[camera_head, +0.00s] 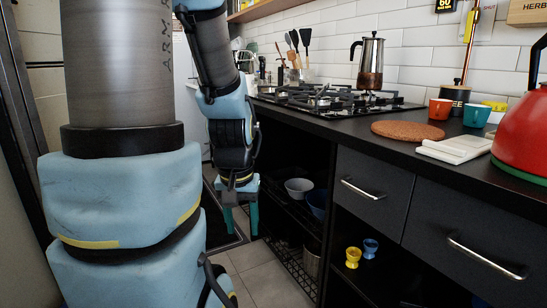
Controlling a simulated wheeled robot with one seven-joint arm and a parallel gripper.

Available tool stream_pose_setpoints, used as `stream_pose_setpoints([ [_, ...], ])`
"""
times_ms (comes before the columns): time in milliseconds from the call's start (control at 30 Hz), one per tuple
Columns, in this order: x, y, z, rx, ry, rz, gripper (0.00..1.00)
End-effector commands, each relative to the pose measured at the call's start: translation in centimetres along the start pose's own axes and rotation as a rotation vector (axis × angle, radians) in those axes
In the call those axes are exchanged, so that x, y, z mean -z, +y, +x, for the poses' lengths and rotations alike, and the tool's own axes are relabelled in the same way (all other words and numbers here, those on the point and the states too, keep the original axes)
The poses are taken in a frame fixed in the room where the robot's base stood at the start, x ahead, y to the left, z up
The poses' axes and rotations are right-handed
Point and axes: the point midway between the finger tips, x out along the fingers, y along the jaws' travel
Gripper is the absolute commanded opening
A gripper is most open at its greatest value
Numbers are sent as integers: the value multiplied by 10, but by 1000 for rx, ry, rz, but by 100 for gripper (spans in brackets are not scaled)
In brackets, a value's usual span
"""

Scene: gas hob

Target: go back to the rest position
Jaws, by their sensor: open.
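My arm fills the left side of the head view, with its far end hanging down in front of the left end of the counter. My gripper (232,184) is at the lower end of that arm, pointing down, open, with nothing seen in it.
A coffee pot (370,65) stands on the hob. A cork mat (407,131), cups (439,109) and a red kettle (525,135) are on the counter. Open shelves and drawers (374,189) are below; floor (265,285) shows in front.

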Motion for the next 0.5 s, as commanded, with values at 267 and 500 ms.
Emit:
stream_pose_setpoints([
  [267, -10, 1, 31, -1, -24, 1, 52],
  [500, -3, 1, -5, -1, -22, 1, 52],
])
